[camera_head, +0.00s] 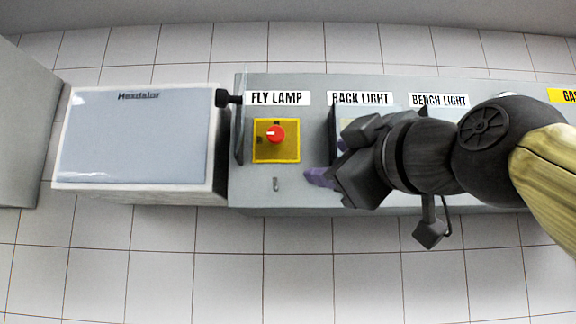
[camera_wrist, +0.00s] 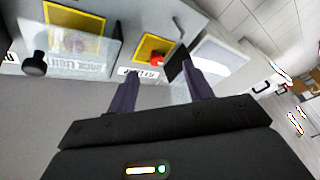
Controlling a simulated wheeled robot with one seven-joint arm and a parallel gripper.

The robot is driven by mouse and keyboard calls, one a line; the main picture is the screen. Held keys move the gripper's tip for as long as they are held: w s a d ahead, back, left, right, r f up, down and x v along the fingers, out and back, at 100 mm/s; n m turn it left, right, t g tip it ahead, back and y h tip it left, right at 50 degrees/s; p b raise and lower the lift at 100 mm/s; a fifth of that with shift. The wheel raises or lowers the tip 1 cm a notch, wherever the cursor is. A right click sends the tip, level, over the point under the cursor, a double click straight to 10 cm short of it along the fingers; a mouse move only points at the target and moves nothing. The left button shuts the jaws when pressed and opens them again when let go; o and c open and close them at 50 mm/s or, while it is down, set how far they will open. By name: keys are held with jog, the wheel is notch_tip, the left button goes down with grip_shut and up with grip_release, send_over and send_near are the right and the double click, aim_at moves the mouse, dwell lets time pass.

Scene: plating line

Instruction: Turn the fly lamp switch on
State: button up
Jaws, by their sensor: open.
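The fly lamp switch (camera_head: 275,134) is a red round knob with a pale mark toward its left side, on a yellow square plate (camera_head: 291,153) under the FLY LAMP label (camera_head: 277,98). Its cover (camera_head: 238,135) stands swung open at the left of the plate, seen nearly edge-on, with a black knob on it. My gripper (camera_head: 329,156) is to the right of the switch, apart from it, open and empty. In the wrist view, the red knob (camera_wrist: 157,60) shows beyond and between the fingers of my gripper (camera_wrist: 160,82).
A clear cover (camera_wrist: 75,55) with a black knob lies over the back light switch. My arm hides much of the back light and bench light areas. A white box with a bluish lid (camera_head: 135,140) stands left of the panel. Tiled surface below the panel is clear.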

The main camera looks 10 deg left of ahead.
aim_at(279, 136)
jog(key=r, duration=0.1)
jog(key=s+r, duration=0.1)
jog(key=s+r+n+y, duration=0.1)
jog(key=shift+s+d, duration=0.15)
jog(key=shift+d, duration=0.1)
jog(key=p+x, duration=0.3)
jog(key=x, duration=0.2)
jog(key=p+x, duration=0.3)
jog(key=x, duration=0.3)
jog(key=p+x, duration=0.3)
jog(key=x, duration=0.2)
jog(key=shift+r, duration=0.35)
jog(key=shift+w+a+p, duration=0.4)
jog(key=shift+w+p, duration=0.05)
jog(key=shift+w, duration=0.15)
jog(key=c, duration=1)
